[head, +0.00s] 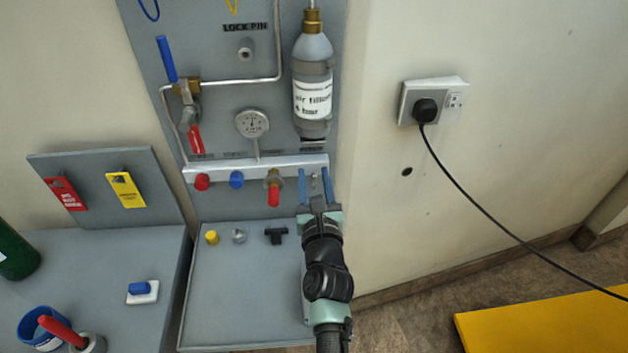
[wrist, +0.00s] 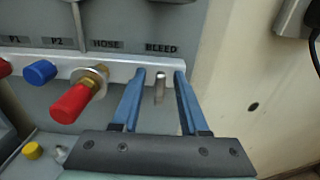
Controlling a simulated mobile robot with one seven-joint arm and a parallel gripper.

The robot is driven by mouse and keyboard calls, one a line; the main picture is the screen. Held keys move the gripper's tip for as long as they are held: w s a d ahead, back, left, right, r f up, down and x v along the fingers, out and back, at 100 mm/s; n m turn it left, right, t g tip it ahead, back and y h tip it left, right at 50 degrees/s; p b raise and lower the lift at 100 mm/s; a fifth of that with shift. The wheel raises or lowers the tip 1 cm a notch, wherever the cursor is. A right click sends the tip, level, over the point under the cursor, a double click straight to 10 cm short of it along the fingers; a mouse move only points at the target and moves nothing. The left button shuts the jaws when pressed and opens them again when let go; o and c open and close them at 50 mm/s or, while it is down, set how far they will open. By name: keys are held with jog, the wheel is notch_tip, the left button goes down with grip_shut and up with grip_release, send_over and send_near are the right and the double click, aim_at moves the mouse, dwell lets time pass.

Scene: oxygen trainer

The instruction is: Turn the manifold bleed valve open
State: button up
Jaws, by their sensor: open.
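The bleed valve (wrist: 160,87) shows in the wrist view as a small grey metal handle, roughly upright, below the BLEED label at the right end of the white manifold bar (wrist: 114,70). My gripper (wrist: 160,77) is open, its two blue fingers on either side of the handle with a gap at each side. In the head view my gripper (head: 315,174) reaches the right end of the manifold bar (head: 215,174) from below. There the valve is too small or hidden to make out.
Left of my gripper, a brass hose fitting with a red cap (wrist: 72,103) stands out beside a blue cap (wrist: 40,72). Below is a grey shelf (head: 235,300) with small parts. A bottle (head: 312,80) hangs above. A wall socket (head: 430,100) and cable are at right.

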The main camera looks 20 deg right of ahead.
grip_shut()
